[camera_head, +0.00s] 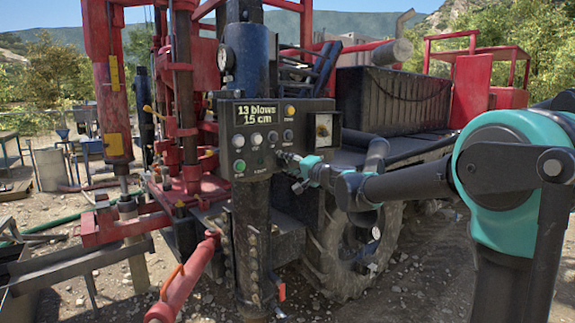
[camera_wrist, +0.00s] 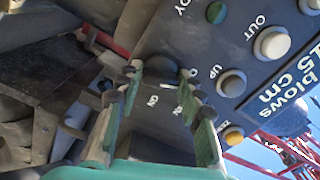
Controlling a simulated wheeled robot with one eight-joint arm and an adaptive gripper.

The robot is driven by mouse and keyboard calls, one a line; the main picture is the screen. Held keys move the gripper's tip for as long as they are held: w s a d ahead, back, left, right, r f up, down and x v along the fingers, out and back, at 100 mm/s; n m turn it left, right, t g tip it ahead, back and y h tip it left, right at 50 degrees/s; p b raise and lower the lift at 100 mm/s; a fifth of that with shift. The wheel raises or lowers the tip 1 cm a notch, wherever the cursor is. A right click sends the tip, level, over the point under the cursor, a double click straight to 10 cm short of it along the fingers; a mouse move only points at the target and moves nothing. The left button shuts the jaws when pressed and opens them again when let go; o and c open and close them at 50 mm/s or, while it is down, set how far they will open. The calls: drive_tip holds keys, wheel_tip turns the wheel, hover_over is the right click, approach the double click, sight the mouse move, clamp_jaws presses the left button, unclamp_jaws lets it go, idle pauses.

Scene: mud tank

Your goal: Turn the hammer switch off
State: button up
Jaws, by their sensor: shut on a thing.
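The dark control panel (camera_head: 262,150) stands on a dark post, with a display (camera_head: 262,113) reading "13 blows 15 cm". My gripper (camera_head: 285,158) is at the panel's lower right, and its tip hides the switch there in the head view. In the wrist view, a dark round knob (camera_wrist: 160,67), which I take as the hammer switch, sits between the fingertips of my gripper (camera_wrist: 160,78). The green-edged fingers are shut on it from both sides. White lettering beside it is partly hidden, so which way the knob points cannot be told.
A green button (camera_head: 239,165), several grey buttons (camera_head: 256,139) and an amber button (camera_head: 290,109) lie close by on the panel. A small box (camera_head: 323,131) adjoins it on the right.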

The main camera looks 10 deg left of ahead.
idle(0.3)
drive_tip(key=o, duration=1.1)
drive_tip(key=v, duration=1.2)
drive_tip(key=shift+f, duration=0.1)
